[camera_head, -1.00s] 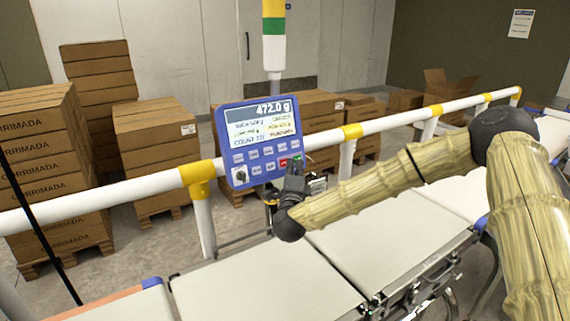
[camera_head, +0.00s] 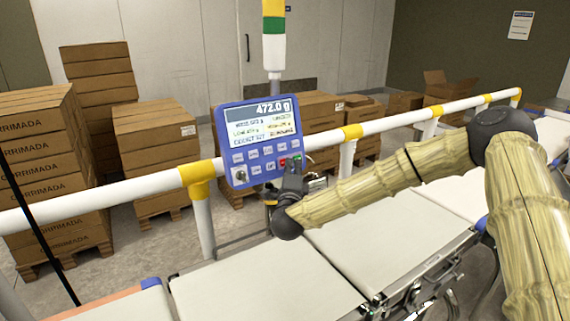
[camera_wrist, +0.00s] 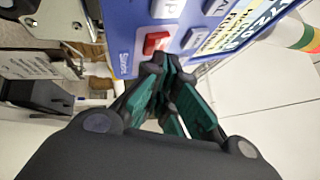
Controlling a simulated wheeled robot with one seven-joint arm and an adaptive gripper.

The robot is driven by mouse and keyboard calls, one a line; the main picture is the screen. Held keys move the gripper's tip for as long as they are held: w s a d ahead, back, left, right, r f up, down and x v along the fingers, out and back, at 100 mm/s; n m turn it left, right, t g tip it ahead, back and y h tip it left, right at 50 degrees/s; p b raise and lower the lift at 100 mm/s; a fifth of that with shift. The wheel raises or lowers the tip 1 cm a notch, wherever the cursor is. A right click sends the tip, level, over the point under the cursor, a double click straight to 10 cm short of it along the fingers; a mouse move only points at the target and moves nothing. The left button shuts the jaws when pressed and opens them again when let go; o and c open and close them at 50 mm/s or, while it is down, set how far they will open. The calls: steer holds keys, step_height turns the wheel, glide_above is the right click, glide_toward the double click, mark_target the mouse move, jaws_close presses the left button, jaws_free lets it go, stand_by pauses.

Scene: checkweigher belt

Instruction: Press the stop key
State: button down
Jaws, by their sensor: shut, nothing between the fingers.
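The blue control panel (camera_head: 234,128) is mounted at the rail and its display reads 472.0 g. In the wrist view the red key (camera_wrist: 156,42) is near the panel's edge. My gripper (camera_head: 293,168) is shut and empty, just below these keys. In the wrist view its fingertips (camera_wrist: 152,68) are very close to the red key's near edge; I cannot tell whether they touch it. The key's lettering is unreadable.
A white rail with yellow joints (camera_head: 120,194) runs behind the conveyor belts (camera_head: 260,285). A round knob (camera_head: 240,176) is at the panel's lower left. A signal column (camera_head: 274,45) rises behind the panel. Stacked cartons (camera_head: 155,140) stand beyond the rail.

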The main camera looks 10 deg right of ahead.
steer(key=shift+w+a+f+b, duration=0.1)
steer(key=shift+w+a+b, duration=0.05)
steer(key=shift+w+b, duration=0.15)
stand_by(0.5)
steer(key=shift+s, duration=0.15)
steer(key=shift+s+d+r, duration=0.25)
steer(key=shift+s+d, duration=0.05)
steer(key=shift+s, duration=0.3)
stand_by(0.4)
steer(key=s, duration=0.1)
steer(key=s+d+r, duration=0.1)
steer(key=s, duration=0.2)
steer(key=shift+s+d+r, duration=0.15)
steer(key=shift+s+d, duration=0.05)
steer(key=shift+d, duration=0.2)
stand_by(0.5)
